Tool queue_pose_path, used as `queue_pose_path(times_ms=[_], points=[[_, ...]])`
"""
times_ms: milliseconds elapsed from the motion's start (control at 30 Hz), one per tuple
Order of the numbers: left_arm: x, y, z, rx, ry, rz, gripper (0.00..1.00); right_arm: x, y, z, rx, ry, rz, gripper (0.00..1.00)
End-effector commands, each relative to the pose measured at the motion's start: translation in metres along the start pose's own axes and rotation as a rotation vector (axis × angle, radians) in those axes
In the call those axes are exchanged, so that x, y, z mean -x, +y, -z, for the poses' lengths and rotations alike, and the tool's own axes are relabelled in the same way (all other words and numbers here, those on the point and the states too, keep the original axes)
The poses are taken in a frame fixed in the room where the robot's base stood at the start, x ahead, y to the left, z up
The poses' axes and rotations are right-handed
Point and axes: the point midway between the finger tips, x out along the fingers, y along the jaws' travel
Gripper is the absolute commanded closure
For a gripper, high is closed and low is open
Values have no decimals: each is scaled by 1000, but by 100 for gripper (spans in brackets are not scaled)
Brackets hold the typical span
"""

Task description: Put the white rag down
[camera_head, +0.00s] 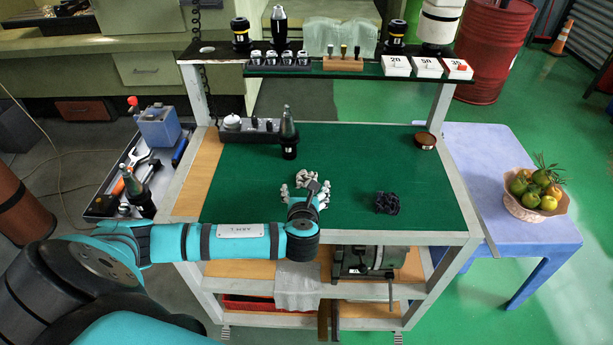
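My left gripper (305,189) reaches over the cart top from the left, right beside the rag. Its pale fingers are spread to the left and right, wider than the rag, and look open. I cannot tell whether the rag touches a finger; the gripper's body hides part of the area. My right gripper is not in view.
A round brown tin (425,141) is at back right. The top's right side is mostly free.

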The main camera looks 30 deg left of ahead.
Motion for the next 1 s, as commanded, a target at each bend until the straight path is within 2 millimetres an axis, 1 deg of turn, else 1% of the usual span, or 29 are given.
queue_pose_path(times_ms=[33,100,200,367,533,633,733,967,1000], points=[[-9,0,-2,0,-1,-2,16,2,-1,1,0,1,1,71],[-20,0,-1,-1,-2,-2,16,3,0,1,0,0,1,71],[-30,0,-1,-1,-1,0,16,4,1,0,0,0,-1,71],[-39,0,-2,0,-1,1,16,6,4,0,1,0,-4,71],[-64,1,-8,-1,-2,-2,16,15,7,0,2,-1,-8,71],[-77,0,-5,1,-1,0,16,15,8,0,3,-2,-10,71],[-85,0,-5,0,-1,1,16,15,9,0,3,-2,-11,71],[-86,0,-5,0,-1,3,16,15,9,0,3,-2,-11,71],[-86,0,-5,0,-1,3,20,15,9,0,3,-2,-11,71]])
